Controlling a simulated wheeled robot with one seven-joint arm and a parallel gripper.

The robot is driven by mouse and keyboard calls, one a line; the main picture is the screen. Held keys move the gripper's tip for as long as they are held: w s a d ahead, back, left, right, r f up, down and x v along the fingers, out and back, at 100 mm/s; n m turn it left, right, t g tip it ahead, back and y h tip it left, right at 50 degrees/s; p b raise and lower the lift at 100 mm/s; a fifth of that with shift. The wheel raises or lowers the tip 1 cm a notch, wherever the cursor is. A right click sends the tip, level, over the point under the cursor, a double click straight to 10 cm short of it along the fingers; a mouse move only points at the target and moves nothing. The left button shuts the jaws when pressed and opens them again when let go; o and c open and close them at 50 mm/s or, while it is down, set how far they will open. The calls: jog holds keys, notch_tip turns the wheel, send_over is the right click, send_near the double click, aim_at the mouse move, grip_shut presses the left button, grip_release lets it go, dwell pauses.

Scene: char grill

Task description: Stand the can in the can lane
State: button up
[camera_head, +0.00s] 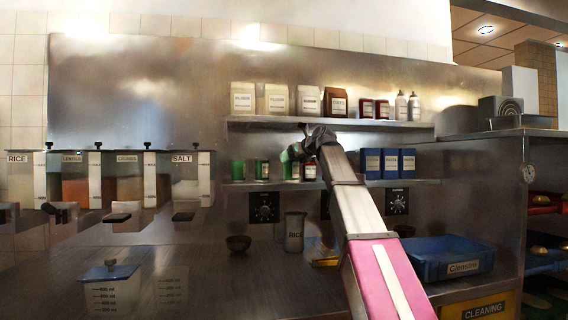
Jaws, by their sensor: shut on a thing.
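My pink and white arm reaches up to the back wall shelves. My gripper (300,148) is at the lower shelf and shut on a green can (286,158), which seems slightly tilted; the dark wrist partly covers it. Two other green cans, a left one (238,169) and a right one (262,169), stand upright on the lower shelf (240,186), left of the held can. This stretch of shelf appears to be the can lane; no divider is clear. I cannot tell whether the held can touches the shelf.
The upper shelf (260,124) overhead holds bags and bottles.

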jog(key=w+a, duration=0.2)
jog(key=w, duration=1)
jog(key=shift+a+f, duration=0.2)
jog(key=shift+f, duration=0.05)
jog(key=shift+w, duration=0.1)
jog(key=o, duration=1.1)
jog(key=shift+f, duration=0.15)
jog(key=v, duration=1.2)
